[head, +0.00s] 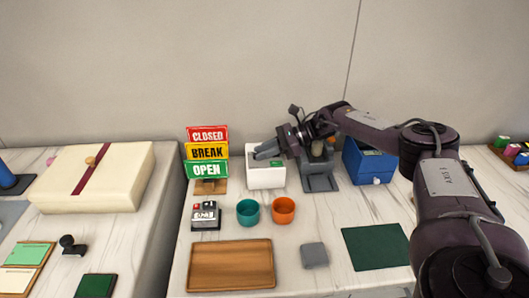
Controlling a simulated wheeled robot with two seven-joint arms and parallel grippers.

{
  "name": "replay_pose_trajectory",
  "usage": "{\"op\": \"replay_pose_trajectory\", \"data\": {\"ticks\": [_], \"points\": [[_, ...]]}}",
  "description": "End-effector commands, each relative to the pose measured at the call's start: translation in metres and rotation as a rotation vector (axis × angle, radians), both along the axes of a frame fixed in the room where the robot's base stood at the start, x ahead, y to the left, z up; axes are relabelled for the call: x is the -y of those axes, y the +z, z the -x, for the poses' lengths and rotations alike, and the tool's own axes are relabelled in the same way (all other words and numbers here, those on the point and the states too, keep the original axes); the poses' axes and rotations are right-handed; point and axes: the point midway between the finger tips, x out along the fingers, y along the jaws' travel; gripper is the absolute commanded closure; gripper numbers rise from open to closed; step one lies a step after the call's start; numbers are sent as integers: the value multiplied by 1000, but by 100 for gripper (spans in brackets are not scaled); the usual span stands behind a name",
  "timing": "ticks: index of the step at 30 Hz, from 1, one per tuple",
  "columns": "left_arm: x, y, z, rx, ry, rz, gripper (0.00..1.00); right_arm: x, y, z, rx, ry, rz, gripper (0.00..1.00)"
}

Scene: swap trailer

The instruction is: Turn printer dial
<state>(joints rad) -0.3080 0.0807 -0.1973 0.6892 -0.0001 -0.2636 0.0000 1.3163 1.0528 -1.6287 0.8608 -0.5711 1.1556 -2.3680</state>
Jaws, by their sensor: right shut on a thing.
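The white printer (265,179), a small box with a dark opening or top and a small green mark, stands at the back of the middle counter. My left gripper is not in view.
The CLOSED, BREAK and OPEN signs (207,152) stand left of the printer. A grey device (319,180) and a blue box (368,164) stand to its right. Teal (248,212) and orange (284,211) cups sit in front. A wooden tray (230,267) lies nearer.

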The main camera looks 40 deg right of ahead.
Motion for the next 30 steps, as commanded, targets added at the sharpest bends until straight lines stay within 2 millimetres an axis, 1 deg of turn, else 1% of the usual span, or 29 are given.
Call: {"op": "replay_pose_trajectory", "data": {"ticks": [5,6,10,18,22,26,30], "points": [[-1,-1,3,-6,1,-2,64,-1,0,0,1,0,0,100],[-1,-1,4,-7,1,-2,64,-1,0,0,1,0,0,75],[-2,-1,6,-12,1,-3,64,-1,0,0,1,0,0,58],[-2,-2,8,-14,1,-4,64,-1,0,0,0,0,0,57],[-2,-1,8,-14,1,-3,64,0,8,-1,3,0,-1,57],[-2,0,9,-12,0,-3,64,0,30,0,5,1,-1,57],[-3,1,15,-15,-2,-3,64,0,64,-1,7,0,0,57]]}}
